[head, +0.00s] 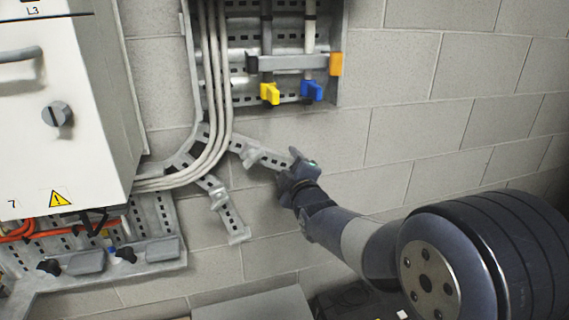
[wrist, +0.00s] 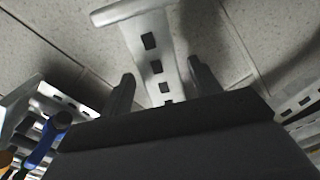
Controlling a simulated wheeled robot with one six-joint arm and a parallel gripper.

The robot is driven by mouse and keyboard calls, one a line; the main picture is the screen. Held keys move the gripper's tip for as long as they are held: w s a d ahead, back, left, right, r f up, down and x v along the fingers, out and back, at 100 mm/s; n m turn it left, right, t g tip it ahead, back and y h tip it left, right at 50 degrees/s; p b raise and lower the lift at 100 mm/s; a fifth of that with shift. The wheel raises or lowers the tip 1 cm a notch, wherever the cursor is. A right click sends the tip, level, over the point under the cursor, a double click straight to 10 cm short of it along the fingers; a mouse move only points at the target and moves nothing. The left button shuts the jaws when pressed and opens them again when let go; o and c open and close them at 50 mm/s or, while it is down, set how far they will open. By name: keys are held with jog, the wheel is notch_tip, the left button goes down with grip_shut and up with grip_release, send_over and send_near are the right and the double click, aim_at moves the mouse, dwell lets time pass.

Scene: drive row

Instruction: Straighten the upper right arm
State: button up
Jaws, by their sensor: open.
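The upper right arm is a grey slotted metal bar (head: 262,155). It slopes down to the right from beside the cable bundle, across the block wall. My gripper (head: 296,168) is at its right end. In the wrist view the slotted bar (wrist: 150,50) runs between the two open fingers of my gripper (wrist: 162,72), with a wider flange at its far end. A gap shows on the bar's left side; contact on the right cannot be told. A second, lower slotted bar (head: 231,215) slants down to the right. My gripper is clear of it.
Pale cables (head: 217,90) curve down left of the bar. A panel above carries a yellow lever (head: 269,93) and a blue lever (head: 312,90). A white cabinet (head: 95,120) stands left. The block wall (head: 440,120) at right is bare.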

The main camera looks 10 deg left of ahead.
aim_at(287, 166)
jog(key=b+v, duration=0.1)
jog(key=v, duration=0.6)
dwell(0.3)
jog(key=p+x, duration=0.2)
jog(key=x, duration=0.7)
jog(key=shift+w+a, duration=0.15)
jog(key=shift+w, duration=0.2)
jog(key=shift+w+a, duration=0.2)
jog(key=shift+w, duration=0.25)
jog(key=shift+s, duration=0.1)
